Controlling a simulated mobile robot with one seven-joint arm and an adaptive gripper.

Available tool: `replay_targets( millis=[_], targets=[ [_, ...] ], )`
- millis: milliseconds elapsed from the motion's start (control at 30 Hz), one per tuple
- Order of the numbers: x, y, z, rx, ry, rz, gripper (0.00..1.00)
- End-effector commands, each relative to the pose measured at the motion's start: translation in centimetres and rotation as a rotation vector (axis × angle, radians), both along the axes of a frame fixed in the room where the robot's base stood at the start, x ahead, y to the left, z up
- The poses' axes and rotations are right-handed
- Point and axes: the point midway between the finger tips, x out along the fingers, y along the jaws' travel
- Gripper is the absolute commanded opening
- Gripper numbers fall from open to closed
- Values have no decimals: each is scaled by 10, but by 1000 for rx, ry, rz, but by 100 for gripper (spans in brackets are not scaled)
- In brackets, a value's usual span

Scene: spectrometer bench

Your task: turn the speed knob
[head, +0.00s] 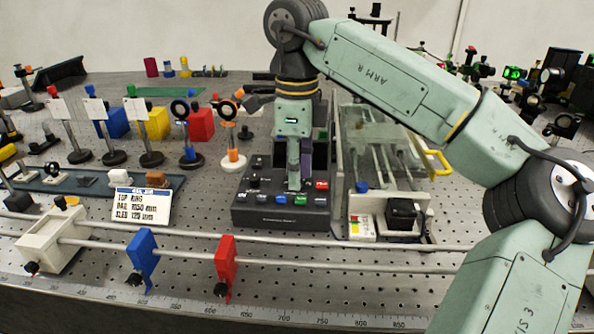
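A black control box (283,216) sits on the perforated bench near the middle, with several small coloured buttons on its sloping top. My gripper (294,185) points straight down over the middle of this box, its tip at or just above the top panel. The fingers look narrow from this side, and I cannot tell whether they are open or shut. I cannot make out a speed knob; one on the box's top could be hidden behind my gripper. A blue knob-like part (362,186) shows on the clear-covered device (385,150) to the right.
Two rails run across the front with a blue carrier (142,258) and a red carrier (225,264). A white label card (141,206) stands left of the box. Several post-mounted optics and coloured blocks (153,123) stand at the left. A yellow handle (437,162) sticks out at the right.

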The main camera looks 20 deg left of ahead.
Motion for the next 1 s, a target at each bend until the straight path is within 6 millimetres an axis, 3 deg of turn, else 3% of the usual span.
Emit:
replay_targets(
  millis=[367,767,1000],
  targets=[
    [0,0,-7,0,-1,-1,25],
    [0,0,-7,0,-1,0,0],
    [0,0,-7,0,-1,1,0]
  ],
)
